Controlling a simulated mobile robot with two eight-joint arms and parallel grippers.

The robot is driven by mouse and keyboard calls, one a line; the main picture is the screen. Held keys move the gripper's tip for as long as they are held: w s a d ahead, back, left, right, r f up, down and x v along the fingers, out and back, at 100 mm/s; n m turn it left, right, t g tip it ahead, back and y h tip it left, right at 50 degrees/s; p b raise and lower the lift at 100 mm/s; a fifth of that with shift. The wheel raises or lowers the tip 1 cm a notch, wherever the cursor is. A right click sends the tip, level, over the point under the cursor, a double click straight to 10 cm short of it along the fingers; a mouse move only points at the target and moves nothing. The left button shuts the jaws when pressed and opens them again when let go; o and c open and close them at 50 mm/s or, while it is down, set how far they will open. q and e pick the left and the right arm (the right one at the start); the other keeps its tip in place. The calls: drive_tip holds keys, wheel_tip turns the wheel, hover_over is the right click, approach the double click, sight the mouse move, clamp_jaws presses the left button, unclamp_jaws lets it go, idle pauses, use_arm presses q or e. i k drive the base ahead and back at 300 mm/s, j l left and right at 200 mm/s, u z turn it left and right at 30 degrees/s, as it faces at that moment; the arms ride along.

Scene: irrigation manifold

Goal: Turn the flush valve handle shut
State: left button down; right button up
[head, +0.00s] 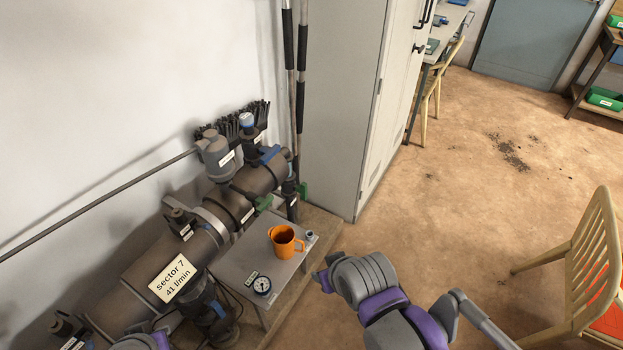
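The pipe manifold (205,240) runs along the wall at the left. Several valve handles show on it: a blue one (270,155) at the far end, a green one (264,203) below the pipe, another green one (302,191) at a thin upright pipe, and a blue one (217,308) low in front. The small labels are too small to read, so I cannot tell which is the flush valve handle. My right gripper (322,281) shows only as a small purple end beside the grey box, apart from the handles. Its fingers are hidden. Only a piece of my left arm shows at the bottom left.
An orange mug (286,241) and a pressure gauge (262,285) are on the grey box (240,262) beside the pipe. A tall grey cabinet (345,110) stands behind. A wooden chair (590,265) is at the right. The floor between is clear.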

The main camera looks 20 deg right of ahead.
sight(302, 189)
drive_tip(key=i+l, duration=0.15)
drive_tip(key=l, duration=0.2)
drive_tip(key=i+l, duration=0.15)
drive_tip(key=l, duration=0.2)
drive_tip(key=i+l, duration=0.15)
drive_tip(key=l, duration=0.15)
drive_tip(key=i+l, duration=0.15)
drive_tip(key=l, duration=0.2)
drive_tip(key=i+l, duration=0.15)
drive_tip(key=l, duration=0.2)
